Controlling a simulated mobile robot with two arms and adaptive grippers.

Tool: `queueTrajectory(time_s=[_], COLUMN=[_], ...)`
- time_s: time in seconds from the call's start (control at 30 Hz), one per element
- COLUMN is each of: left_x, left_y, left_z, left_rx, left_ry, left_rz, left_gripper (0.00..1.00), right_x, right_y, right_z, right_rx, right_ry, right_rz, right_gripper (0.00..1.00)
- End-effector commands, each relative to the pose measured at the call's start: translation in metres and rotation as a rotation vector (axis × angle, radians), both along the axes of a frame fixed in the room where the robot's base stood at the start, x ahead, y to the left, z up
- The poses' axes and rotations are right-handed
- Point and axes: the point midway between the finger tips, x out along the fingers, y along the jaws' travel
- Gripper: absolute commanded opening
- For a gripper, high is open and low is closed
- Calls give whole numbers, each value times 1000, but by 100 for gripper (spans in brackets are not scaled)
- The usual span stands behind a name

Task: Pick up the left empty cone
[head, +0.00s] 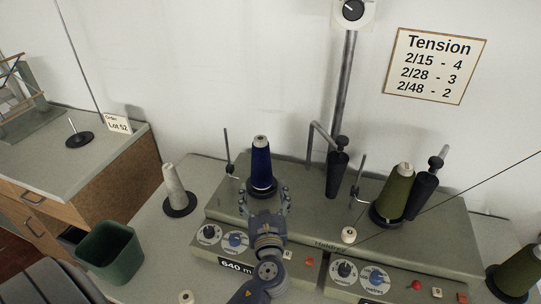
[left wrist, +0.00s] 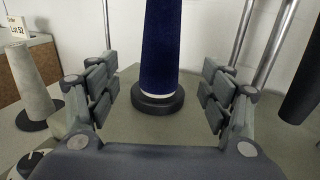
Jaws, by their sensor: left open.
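My left gripper (head: 263,195) is open in front of a dark blue cone (head: 261,165) on the left part of the winder. In the left wrist view the blue cone (left wrist: 162,45) rises from a round black base (left wrist: 158,101), between and beyond the open fingers, with clear gaps on both sides. A pale grey cone (head: 174,184) stands on a black disc further left and also shows in the left wrist view (left wrist: 30,82). My right gripper is not in view.
A black tapered holder (head: 338,172) on a bent metal arm stands right of the blue cone. An olive cone (head: 392,195) stands further right. Thin upright rods flank the stations. A green bin (head: 110,252) is at the lower left; a side table (head: 45,150) stands behind it.

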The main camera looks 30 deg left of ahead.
Motion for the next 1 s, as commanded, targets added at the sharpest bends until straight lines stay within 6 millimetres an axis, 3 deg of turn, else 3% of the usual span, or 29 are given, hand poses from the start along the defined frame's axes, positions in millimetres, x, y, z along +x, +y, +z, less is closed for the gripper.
queueTrajectory(time_s=[0.5,1.0], left_x=[45,86], left_y=[34,65], left_z=[1,4], left_rx=[-1,-2], left_ry=[-1,0], left_rz=[1,1], left_gripper=[74,74], right_x=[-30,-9], right_y=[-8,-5], right_z=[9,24], right_rx=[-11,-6], right_ry=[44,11], right_rz=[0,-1], right_gripper=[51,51])
